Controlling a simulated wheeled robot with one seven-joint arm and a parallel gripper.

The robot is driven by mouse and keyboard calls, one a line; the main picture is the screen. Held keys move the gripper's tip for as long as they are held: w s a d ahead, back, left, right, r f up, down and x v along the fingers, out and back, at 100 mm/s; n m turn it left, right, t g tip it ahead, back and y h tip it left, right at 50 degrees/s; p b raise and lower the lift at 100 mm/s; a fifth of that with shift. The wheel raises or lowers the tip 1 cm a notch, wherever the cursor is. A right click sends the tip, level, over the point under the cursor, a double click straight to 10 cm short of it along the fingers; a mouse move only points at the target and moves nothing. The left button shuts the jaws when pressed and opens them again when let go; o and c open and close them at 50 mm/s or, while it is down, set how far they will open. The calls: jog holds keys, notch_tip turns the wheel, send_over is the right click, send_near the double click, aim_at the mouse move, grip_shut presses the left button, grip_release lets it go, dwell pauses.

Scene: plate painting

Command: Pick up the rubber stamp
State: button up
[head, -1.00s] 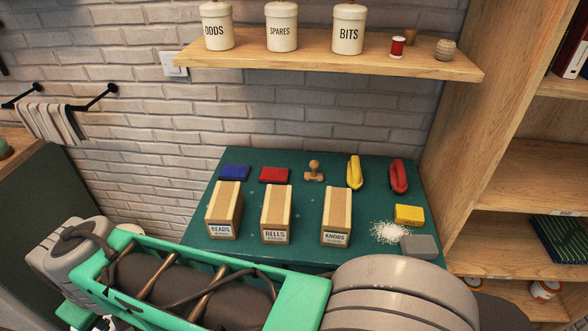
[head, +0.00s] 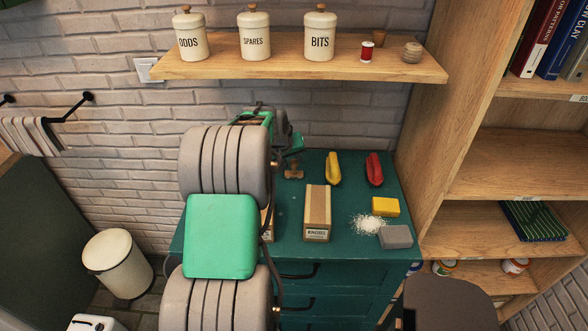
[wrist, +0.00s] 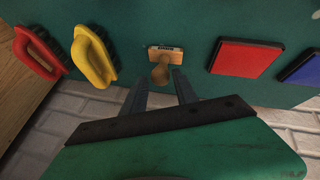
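The rubber stamp (head: 293,172) has a wooden knob handle and stands on the green cabinet top (head: 345,210) near its back edge. My gripper (wrist: 160,80) is open, with a finger on either side of the line to the handle. The handle's end is at or just beyond the fingertips; I cannot tell whether it is between them. Nothing is held. In the head view my arm partly covers the gripper.
A yellow brush (head: 333,168) and a red brush (head: 374,169) lie right of the stamp. In the wrist view a red pad (wrist: 245,57) and a blue pad (wrist: 303,69) lie on its other side. The KNOBS box (head: 317,212) stands in front. A shelf (head: 300,72) hangs above.

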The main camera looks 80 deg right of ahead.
aim_at(293, 163)
jog(key=x, duration=0.3)
jog(key=shift+d+f+p, duration=0.15)
jog(key=shift+f+p, duration=0.25)
jog(key=shift+c, duration=0.5)
grip_shut()
